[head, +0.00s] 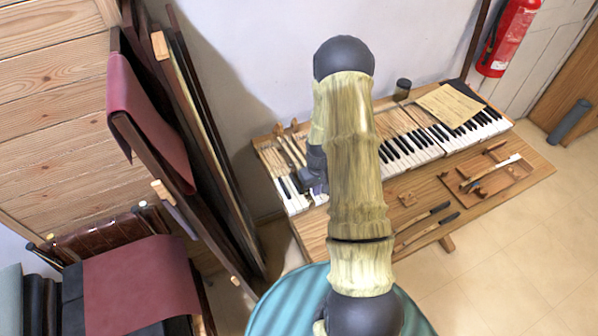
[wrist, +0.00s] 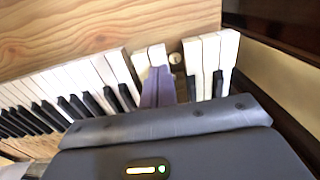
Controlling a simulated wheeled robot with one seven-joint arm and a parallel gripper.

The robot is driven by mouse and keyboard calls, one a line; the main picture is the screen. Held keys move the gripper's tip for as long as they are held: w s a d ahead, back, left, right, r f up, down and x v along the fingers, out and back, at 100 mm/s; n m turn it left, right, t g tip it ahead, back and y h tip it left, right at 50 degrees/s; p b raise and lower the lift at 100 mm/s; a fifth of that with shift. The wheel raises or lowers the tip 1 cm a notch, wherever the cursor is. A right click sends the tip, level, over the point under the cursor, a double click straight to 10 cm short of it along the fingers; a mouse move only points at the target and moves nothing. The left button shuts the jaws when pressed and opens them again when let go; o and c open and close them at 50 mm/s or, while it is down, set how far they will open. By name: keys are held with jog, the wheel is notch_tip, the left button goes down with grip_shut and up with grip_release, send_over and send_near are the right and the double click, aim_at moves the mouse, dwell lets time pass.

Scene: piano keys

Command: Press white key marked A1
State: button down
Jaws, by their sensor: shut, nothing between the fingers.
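The piano keyboard (head: 431,152) runs along the wooden bench in the head view, partly hidden behind my arm. The wrist view shows its white and black keys (wrist: 112,72) up close. My gripper (wrist: 158,72) has its purple-grey fingers together and empty, over the keys near one end of the row. The fingertips are at the front of two short-looking white keys (wrist: 149,56); I cannot tell whether they touch. No A1 marking is readable.
A wooden tray with tools (head: 487,178) and several loose tools (head: 425,222) lie on the bench's front. A paper sheet (head: 450,105) rests over the far keys. A dark cup (head: 403,86) stands behind. Leaning panels (head: 190,130) stand at the left.

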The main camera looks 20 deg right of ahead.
jog(key=shift+f, duration=0.15)
jog(key=shift+f+b, duration=0.9)
jog(key=shift+f, duration=0.2)
jog(key=shift+r, duration=0.1)
jog(key=shift+w+r+p, duration=0.1)
jog(key=shift+r+p, duration=0.4)
jog(key=shift+d+r+p, duration=0.15)
jog(key=shift+r+p, duration=0.25)
jog(key=shift+r, duration=0.6)
jog(key=shift+a+f, duration=0.1)
jog(key=shift+a, duration=0.1)
jog(key=shift+s, duration=0.2)
